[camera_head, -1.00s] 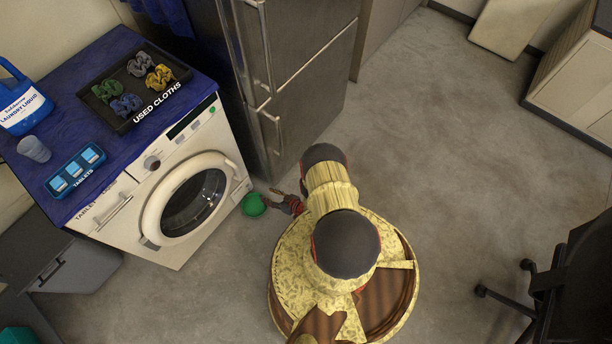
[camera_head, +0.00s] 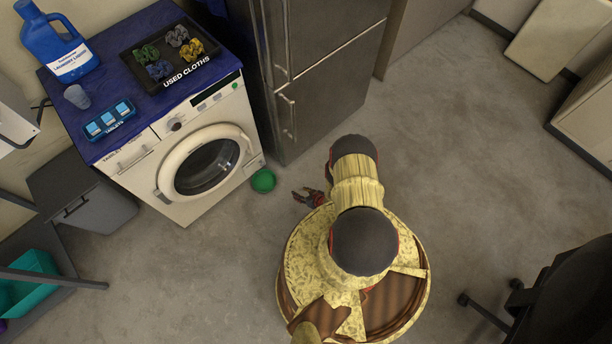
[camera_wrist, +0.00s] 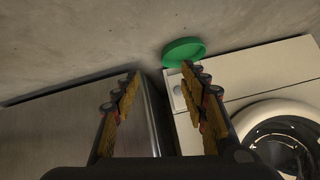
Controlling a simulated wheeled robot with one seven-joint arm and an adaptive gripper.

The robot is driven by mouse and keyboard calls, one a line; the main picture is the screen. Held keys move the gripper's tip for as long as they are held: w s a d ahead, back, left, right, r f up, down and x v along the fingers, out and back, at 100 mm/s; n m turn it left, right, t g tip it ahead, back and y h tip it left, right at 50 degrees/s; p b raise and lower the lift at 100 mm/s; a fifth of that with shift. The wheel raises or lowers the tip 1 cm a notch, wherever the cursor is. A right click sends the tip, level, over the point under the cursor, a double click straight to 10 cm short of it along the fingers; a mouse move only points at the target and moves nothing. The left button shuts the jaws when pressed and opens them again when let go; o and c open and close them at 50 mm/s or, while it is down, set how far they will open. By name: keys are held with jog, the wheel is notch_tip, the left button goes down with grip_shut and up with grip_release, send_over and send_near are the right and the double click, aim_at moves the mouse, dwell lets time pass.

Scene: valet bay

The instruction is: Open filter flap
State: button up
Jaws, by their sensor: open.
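The white washing machine (camera_head: 205,165) stands at left in the head view, its round door shut. The filter flap (camera_head: 255,161) seems to be the small panel low on its front right corner; it looks shut. In the wrist view, upside down, this small panel with a round mark (camera_wrist: 179,94) is just beyond the right finger, which partly covers it. My gripper (camera_head: 306,197) is open and empty, in front of that corner and apart from it. Its two fingers also show in the wrist view (camera_wrist: 162,78).
A green round dish (camera_head: 263,181) is on the floor by the machine's corner. A steel fridge (camera_head: 325,95) stands close on the right. A tray of used cloths (camera_head: 180,75), tablets box (camera_head: 110,119) and laundry liquid (camera_head: 65,50) are on top.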

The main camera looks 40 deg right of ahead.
jog(key=shift+s+d+f+g, duration=0.3)
jog(key=shift+s+f+g, duration=0.2)
jog(key=shift+s+g, duration=0.15)
